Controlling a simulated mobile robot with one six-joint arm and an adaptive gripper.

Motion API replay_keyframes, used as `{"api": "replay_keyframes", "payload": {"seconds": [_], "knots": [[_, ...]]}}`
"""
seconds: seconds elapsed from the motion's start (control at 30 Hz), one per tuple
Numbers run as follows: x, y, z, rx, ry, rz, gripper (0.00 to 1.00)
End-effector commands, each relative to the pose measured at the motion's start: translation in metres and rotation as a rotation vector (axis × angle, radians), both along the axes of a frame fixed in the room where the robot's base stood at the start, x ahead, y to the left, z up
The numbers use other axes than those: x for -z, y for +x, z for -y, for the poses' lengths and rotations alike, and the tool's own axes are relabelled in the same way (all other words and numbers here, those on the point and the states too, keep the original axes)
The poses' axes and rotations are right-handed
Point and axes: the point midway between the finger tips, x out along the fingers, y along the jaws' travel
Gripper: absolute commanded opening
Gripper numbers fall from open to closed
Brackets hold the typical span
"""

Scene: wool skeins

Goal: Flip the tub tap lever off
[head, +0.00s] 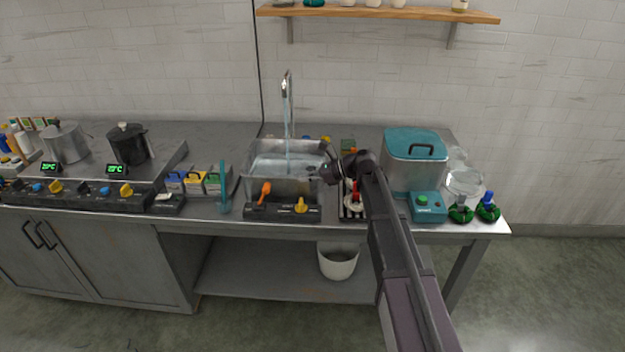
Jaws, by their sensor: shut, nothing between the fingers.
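A metal tub (257,184) holding water sits in the middle of the counter. A tall tap (287,82) stands behind it, and a stream of water runs from the tap into the tub. An orange lever (264,192) sticks up, slightly tilted, at the left of the tub's dark front panel (279,213). A yellow knob (300,205) is at the panel's right; the labels are too small to read. My gripper (328,174) is shut and empty at the tub's right rim, right of the orange lever and apart from it. Whether it touches the rim cannot be told.
A teal-lidded container (414,147) stands right of my arm, with glass flasks (464,183) beyond it. A blue-green upright stick (223,188) stands left of the tub. Two pots (66,144) are farther left. A white bucket (338,262) sits on the lower shelf.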

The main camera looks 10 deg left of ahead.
Motion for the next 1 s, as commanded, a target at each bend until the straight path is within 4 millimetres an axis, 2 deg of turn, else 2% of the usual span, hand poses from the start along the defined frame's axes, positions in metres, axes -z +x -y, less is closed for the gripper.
{"api": "replay_keyframes", "payload": {"seconds": [0.1, 0.5, 0.7, 1.0], "knots": [[0.010, -0.001, -0.019, -0.003, 0.000, 0.000, 0.00], [0.030, -0.003, -0.072, -0.001, 0.000, 0.001, 0.00], [0.034, -0.004, -0.087, 0.000, 0.000, 0.001, 0.00], [0.035, -0.004, -0.090, 0.000, 0.000, 0.001, 0.00]]}}
